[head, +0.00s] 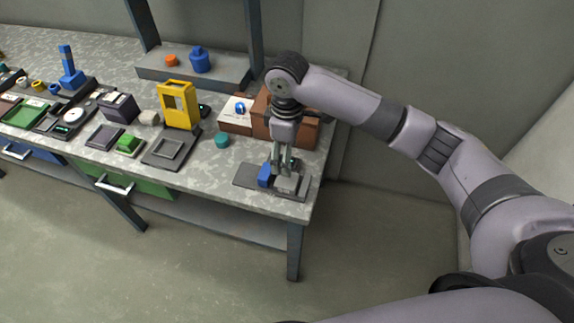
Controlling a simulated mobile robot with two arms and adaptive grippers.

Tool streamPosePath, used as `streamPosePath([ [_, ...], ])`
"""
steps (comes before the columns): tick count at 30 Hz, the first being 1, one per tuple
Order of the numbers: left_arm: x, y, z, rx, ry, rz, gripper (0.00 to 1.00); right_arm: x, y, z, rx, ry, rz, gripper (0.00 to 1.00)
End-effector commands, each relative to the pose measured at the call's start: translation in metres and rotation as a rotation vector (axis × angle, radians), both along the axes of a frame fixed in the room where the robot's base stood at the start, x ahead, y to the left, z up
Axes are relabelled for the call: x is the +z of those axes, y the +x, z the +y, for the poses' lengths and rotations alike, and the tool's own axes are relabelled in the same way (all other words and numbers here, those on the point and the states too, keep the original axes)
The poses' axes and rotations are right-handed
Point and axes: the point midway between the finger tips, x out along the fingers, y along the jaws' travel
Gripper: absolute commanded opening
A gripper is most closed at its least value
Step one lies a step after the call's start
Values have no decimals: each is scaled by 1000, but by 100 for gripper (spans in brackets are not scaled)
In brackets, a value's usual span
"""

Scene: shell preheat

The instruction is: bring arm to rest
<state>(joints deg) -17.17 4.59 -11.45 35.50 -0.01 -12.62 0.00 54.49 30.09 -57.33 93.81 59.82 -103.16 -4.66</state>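My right arm comes in from the right and reaches over the right end of the workbench (225,165). My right gripper (283,168) points down just above a grey fixture (245,180) near the front right corner of the bench. A blue block (265,175) is beside the fingertips on the left, and a light grey block (288,184) is under and in front of them. The fingers are small here, and I cannot tell whether they touch or hold anything. My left gripper is not in view.
Behind the gripper are a brown box (304,133) and a white box (237,116). A teal cylinder (222,140) and a yellow frame (179,104) stand to the left. A raised shelf (225,78) is at the back. The floor (190,270) in front is clear.

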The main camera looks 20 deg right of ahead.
Motion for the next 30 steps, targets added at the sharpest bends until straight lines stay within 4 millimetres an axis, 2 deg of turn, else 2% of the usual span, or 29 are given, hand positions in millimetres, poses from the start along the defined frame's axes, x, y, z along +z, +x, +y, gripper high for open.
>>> streamPosePath([
  [6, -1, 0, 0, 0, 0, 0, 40, 16, 0, 1, 2, 1, -1, 70],
  [21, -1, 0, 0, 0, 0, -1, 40, 16, -1, 1, 2, 1, 0, 70],
  [26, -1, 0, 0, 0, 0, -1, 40, 0, -13, 14, 13, 31, -3, 70],
  [30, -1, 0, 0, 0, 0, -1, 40, -29, -41, 43, 15, 109, -26, 70],
])
